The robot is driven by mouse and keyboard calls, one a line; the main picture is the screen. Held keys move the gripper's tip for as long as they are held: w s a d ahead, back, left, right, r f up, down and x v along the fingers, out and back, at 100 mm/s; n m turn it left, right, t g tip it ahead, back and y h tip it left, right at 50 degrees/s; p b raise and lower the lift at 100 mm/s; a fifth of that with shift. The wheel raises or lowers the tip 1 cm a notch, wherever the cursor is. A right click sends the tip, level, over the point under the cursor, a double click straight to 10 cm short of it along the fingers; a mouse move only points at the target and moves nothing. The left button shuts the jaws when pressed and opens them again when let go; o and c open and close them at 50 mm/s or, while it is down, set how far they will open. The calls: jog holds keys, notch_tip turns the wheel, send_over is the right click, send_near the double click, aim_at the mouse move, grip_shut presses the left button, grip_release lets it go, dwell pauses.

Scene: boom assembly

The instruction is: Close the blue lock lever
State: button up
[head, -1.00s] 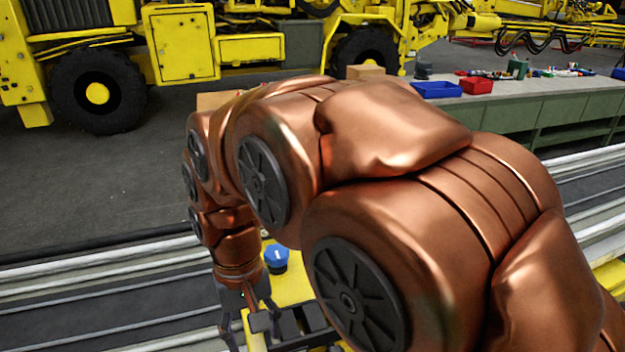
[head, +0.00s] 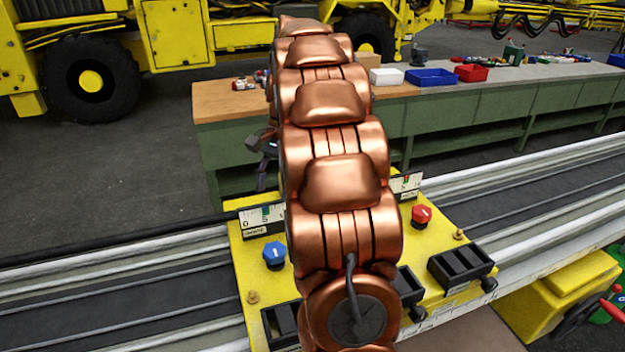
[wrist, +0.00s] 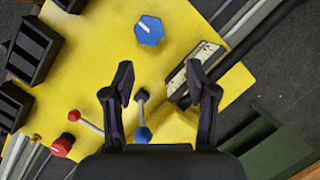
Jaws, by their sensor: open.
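The blue lock lever (wrist: 143,134) shows in the wrist view as a short grey rod with a blue ball end, on the yellow panel (wrist: 95,50). In the picture it lies between the two fingers of my gripper (wrist: 160,82), near the palm; how far below them it is I cannot tell. The fingers are apart and hold nothing. In the head view my gripper (head: 264,150) is partly hidden behind my arm, and the blue lever is hidden. A blue hexagonal knob (wrist: 150,30) also sits on the panel and shows in the head view (head: 274,254).
A red-ended lever (wrist: 73,115) and a red knob (wrist: 63,146) lie left of the blue lever in the wrist view. Black blocks (wrist: 33,47) and a scale plate (wrist: 192,70) rise from the panel. A green workbench (head: 480,115) stands beyond the rails.

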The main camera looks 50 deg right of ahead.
jog(key=d+f+m, duration=0.1)
jog(key=d, duration=0.3)
jog(key=d+m+t, duration=0.1)
jog(key=d+m, duration=0.1)
jog(key=d, duration=0.3)
jog(key=d+f+m+y, duration=0.1)
jog(key=d, duration=0.4)
jog(key=shift+s+d+f+m, duration=0.15)
jog(key=shift+d+f+m, duration=0.05)
jog(key=shift+f+m, duration=0.2)
jog(key=shift+x, duration=2)
grip_shut()
